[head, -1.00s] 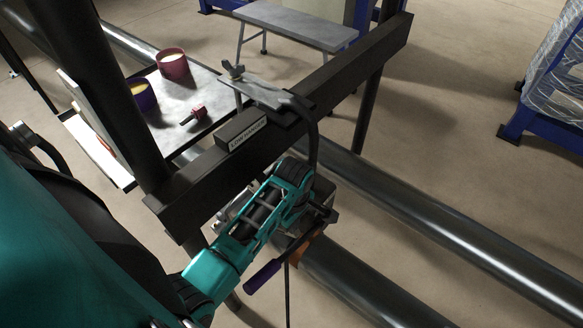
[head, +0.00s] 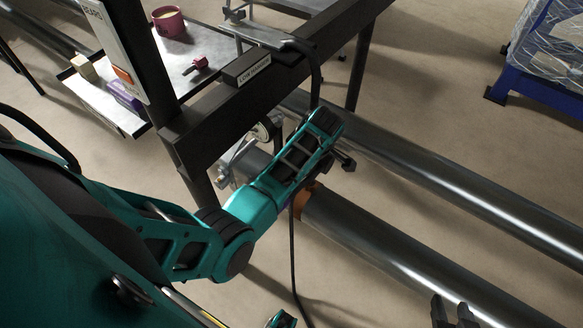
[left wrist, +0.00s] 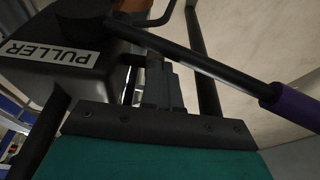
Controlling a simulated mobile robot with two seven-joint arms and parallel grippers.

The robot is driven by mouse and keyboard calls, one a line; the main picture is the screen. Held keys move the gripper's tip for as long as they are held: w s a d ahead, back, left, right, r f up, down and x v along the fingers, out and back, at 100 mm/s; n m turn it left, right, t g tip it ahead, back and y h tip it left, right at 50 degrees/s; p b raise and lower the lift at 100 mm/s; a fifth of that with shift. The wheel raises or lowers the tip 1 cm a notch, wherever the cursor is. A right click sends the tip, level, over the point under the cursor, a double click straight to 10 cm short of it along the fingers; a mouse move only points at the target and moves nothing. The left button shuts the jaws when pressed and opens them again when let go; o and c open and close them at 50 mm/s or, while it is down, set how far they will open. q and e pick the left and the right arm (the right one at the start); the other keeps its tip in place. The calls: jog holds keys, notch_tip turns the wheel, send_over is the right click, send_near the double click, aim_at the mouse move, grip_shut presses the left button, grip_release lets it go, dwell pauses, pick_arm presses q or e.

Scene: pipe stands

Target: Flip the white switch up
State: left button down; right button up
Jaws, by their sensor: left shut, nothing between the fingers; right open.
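I cannot make out a white switch in either view. A dark box labelled PULLER (left wrist: 45,48) fills the upper left of the left wrist view. A dark lever with a purple handle (left wrist: 297,108) reaches right from it. My left gripper (left wrist: 160,80) is shut and empty, close beside the box; whether it touches is unclear. My right gripper (head: 455,312) is open and empty at the bottom edge, far from the stand.
A black beam (head: 300,75) carries a box labelled LOW HANGER (head: 246,67). A white panel with an orange part (head: 110,38) stands at upper left. A tray (head: 185,82) holds a maroon mug (head: 168,22) and a small red part (head: 198,66). Steel pipes (head: 440,185) run diagonally.

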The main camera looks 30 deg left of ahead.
jog(key=shift+s+f, duration=0.2)
jog(key=shift+s, duration=0.2)
pick_arm(q)
jog(key=shift+w, duration=0.1)
pick_arm(e)
jog(key=shift+w, duration=0.1)
pick_arm(q)
jog(key=shift+a+r, duration=0.1)
pick_arm(e)
jog(key=shift+r, duration=0.1)
pick_arm(q)
jog(key=shift+a+r+p, duration=0.15)
jog(key=shift+a+p, duration=0.25)
jog(key=shift+a, duration=0.25)
pick_arm(e)
jog(key=shift+r, duration=0.5)
